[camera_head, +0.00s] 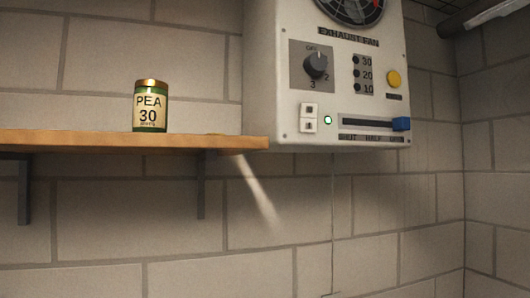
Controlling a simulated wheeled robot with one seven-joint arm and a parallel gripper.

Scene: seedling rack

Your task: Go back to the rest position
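My gripper does not show in the head view, and no part of my arm can be made out for sure. The task names no object. A wooden shelf (90,139) on the left holds a green jar (148,118) with a gold lid and a label reading "PEA 30". The jar stands upright near the shelf's middle.
A white exhaust fan control box (285,75) is on the wall, right of the shelf. It has a dark knob (316,65), a yellow button (393,79), a lit green lamp (327,120) and a blue slider handle (401,124) at the right, by a worn label. Below is bare block wall.

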